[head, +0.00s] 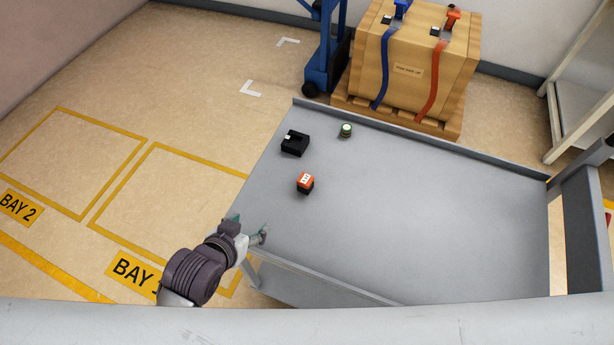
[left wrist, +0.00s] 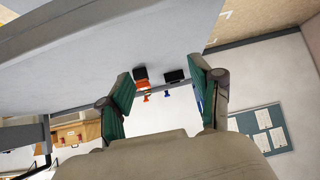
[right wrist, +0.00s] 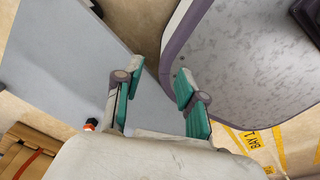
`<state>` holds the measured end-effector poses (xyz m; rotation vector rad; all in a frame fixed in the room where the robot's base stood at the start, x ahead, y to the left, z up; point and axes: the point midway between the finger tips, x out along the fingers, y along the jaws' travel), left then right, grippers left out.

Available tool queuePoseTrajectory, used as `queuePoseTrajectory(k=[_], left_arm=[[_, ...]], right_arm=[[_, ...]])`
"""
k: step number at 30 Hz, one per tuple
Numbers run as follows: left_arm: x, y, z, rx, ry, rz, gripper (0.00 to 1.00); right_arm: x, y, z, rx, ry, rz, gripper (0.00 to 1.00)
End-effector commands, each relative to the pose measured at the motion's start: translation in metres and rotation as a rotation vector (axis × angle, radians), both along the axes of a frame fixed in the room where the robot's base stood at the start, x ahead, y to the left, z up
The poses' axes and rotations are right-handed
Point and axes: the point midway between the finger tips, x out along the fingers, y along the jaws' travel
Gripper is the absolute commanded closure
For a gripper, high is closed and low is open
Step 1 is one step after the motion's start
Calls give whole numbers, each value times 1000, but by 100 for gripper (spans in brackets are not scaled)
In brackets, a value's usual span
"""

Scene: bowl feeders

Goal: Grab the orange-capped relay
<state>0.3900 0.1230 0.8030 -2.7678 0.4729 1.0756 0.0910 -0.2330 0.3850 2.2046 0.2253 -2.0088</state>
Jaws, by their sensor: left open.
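The orange-capped relay (head: 305,182) stands on the grey table in the head view, a small black block with an orange, white-labelled top. My left gripper (head: 252,232) is open and empty at the table's near left edge, apart from the relay, which lies nearer the viewer's far side. In the left wrist view, the relay (left wrist: 141,82) shows beyond the open fingers (left wrist: 160,68), beside the left one. My right gripper (right wrist: 159,68) is open and empty in the right wrist view and out of the head view. A small orange and black item, apparently the relay, shows beside its left finger (right wrist: 91,124).
A black block (head: 295,145) and a small round green-topped part (head: 346,131) stand farther back on the table (head: 430,220). The table has raised rims. Its right and front areas are clear. A strapped wooden crate (head: 410,75) stands behind it.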

Motion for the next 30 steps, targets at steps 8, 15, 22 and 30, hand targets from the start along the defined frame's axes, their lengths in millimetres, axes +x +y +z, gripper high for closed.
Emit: queuePoseTrajectory(k=[8, 15, 22, 30], left_arm=[[29, -37, 7, -86, -194, -98, 35], [42, -58, 11, -149, -305, -158, 35], [74, -77, -2, -155, -312, -159, 35], [107, -96, -18, -154, -312, -160, 35]], right_arm=[[-2, 1, 0, 1, 0, 1, 60], [-11, 0, 0, 0, 15, 1, 60], [-8, -1, 0, -2, 11, 2, 60], [-4, -4, -1, -5, 6, 4, 60]])
